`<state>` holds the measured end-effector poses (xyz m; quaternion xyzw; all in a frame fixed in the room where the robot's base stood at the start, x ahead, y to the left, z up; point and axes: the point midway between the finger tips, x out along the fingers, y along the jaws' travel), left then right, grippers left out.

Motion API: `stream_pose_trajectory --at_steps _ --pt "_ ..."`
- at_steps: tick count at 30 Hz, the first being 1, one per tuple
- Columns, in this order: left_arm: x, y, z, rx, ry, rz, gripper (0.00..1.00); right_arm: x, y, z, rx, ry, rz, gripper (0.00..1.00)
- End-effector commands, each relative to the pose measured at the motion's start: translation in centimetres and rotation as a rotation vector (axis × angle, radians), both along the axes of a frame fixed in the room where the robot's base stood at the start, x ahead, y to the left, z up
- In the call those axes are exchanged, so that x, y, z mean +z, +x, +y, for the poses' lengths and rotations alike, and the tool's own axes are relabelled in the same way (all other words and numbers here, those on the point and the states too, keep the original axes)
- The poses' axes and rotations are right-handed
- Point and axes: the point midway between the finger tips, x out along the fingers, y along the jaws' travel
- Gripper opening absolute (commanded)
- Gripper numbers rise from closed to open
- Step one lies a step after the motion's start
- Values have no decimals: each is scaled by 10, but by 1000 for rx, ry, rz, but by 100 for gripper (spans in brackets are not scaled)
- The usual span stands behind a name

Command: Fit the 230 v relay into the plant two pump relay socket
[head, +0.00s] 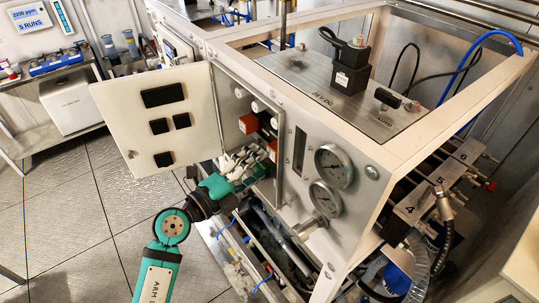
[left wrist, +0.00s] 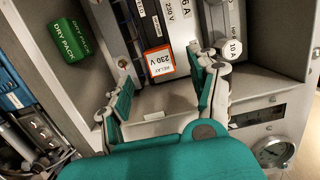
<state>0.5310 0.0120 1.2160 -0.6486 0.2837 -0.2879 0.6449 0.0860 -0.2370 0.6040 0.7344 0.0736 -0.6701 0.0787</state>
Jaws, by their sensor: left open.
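The relay (left wrist: 160,63), orange-edged with a white label reading "RELAY 230 V", shows in the left wrist view inside the control cabinet. My left gripper (left wrist: 165,88) is open, its two fingers spread with the relay just beyond and between them; I see no grip on it. In the head view my left gripper (head: 250,163) reaches into the lower part of the open cabinet (head: 241,91). Two orange blocks show there, one higher up (head: 249,123) and one by my fingertips (head: 272,150); I cannot tell which is the relay. No plant two pump socket is identifiable. My right gripper is out of view.
The cabinet door (head: 160,120) stands open to the left. Pressure gauges (head: 333,167) are right of the cabinet. Hoses and pipes lie below.

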Motion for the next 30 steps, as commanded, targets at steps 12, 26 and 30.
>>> stream_pose_trajectory --at_steps 12,26,30 --pt "0 -40 43 -1 -1 -1 61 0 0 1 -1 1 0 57" --pt "0 -41 44 -1 -1 -1 61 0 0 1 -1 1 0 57" --pt "-5 -40 45 1 -10 8 61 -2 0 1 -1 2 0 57"
